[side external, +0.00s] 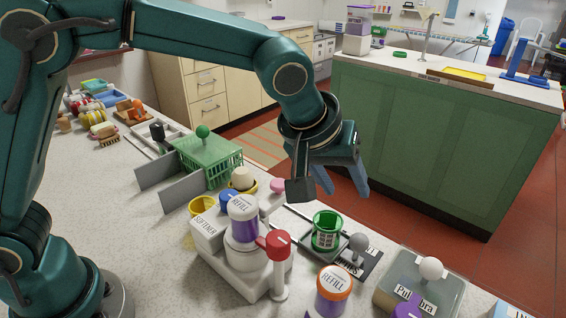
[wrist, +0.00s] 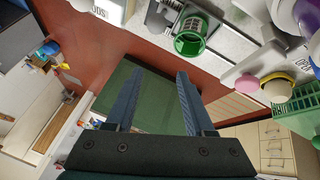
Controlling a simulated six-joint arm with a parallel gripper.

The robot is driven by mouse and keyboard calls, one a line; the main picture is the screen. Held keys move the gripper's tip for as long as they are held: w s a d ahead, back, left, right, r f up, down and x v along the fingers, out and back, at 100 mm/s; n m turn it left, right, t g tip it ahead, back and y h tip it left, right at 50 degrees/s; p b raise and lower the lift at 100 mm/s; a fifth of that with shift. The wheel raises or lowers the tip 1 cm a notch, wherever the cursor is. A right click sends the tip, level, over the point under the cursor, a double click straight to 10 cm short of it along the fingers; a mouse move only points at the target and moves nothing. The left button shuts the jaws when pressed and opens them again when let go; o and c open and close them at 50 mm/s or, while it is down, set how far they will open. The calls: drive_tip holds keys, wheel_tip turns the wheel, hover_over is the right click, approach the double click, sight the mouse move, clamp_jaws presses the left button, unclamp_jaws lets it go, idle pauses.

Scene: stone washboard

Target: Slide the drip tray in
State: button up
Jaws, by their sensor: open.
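The drip tray (side external: 311,252) looks like the dark grey tray on the speckled counter. A green cup (side external: 327,232) with a white label stands on it. A grey ball knob (side external: 358,242) stands at its right end beside a dark label plate, whose text I cannot read fully. In the wrist view the green cup (wrist: 190,40) is near the top edge, with part of the tray cut off there. My gripper (side external: 346,190) is open and empty, above and behind the cup, apart from tray and knob. Its blue fingers (wrist: 156,78) point out over the floor in the wrist view.
A white dispenser (side external: 240,262) with a red-topped lever (side external: 275,243) stands left of the tray. An orange-lidded refill jar (side external: 333,290) is in front, and a clear-lidded box (side external: 420,280) with a white knob is right. A green basket (side external: 207,160) stands farther left.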

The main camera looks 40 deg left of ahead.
drive_tip(key=s+a+r+t+y, duration=0.1)
drive_tip(key=s+a+r, duration=0.7)
drive_tip(key=a, duration=0.5)
drive_tip(key=s+a+f+m, duration=0.1)
drive_tip(key=s+f+m, duration=0.1)
drive_tip(key=s, duration=0.3)
drive_tip(key=s+a+f+m+g, duration=0.1)
drive_tip(key=s+f+m, duration=0.1)
drive_tip(key=s, duration=0.4)
drive_tip(key=shift+s+a+f+m, duration=0.3)
